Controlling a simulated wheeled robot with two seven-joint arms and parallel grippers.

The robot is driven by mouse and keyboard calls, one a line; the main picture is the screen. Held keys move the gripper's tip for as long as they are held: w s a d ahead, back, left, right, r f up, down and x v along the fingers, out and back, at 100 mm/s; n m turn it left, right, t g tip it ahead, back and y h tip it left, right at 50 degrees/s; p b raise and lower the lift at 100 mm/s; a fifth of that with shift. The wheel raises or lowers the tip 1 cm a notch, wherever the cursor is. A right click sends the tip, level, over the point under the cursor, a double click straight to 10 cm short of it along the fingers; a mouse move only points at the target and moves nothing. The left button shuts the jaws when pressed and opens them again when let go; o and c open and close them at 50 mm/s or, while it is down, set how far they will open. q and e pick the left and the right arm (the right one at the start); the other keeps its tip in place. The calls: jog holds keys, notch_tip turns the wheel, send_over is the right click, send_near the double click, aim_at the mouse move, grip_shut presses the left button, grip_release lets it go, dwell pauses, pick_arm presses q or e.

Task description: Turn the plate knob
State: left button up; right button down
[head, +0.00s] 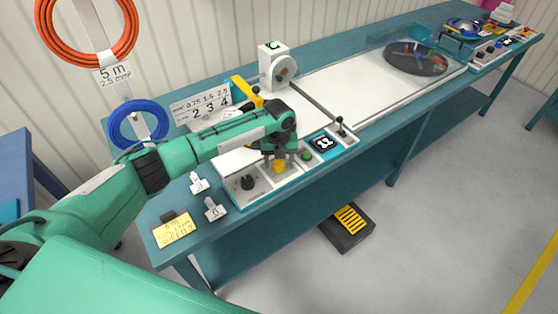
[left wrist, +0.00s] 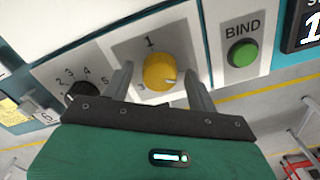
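The yellow knob (left wrist: 160,72) sits on a light grey square plate (left wrist: 140,50) marked 1 and 3 on the control panel. My left gripper (left wrist: 163,78) has its two fingers apart, one on each side of the yellow knob. I cannot tell whether the fingers touch it. In the head view, my left gripper (head: 279,160) points down over the yellow knob (head: 279,167), which shows just below it. A black knob (head: 248,183) with numbers around it is to the left on the same panel. My right gripper is not in view.
A green BIND button (left wrist: 242,53) is right of the yellow knob. A small display (head: 323,143) and a lever (head: 341,128) stand further right on the panel. A yellow note (head: 173,231) lies at the bench's near left. A pedal (head: 347,228) is on the floor.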

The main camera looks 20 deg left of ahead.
aim_at(279, 162)
pick_arm(q)
notch_tip(279, 162, up, 14)
jog(key=b, duration=0.2)
jog(key=shift+b, duration=0.3)
jog(key=shift+f, duration=0.1)
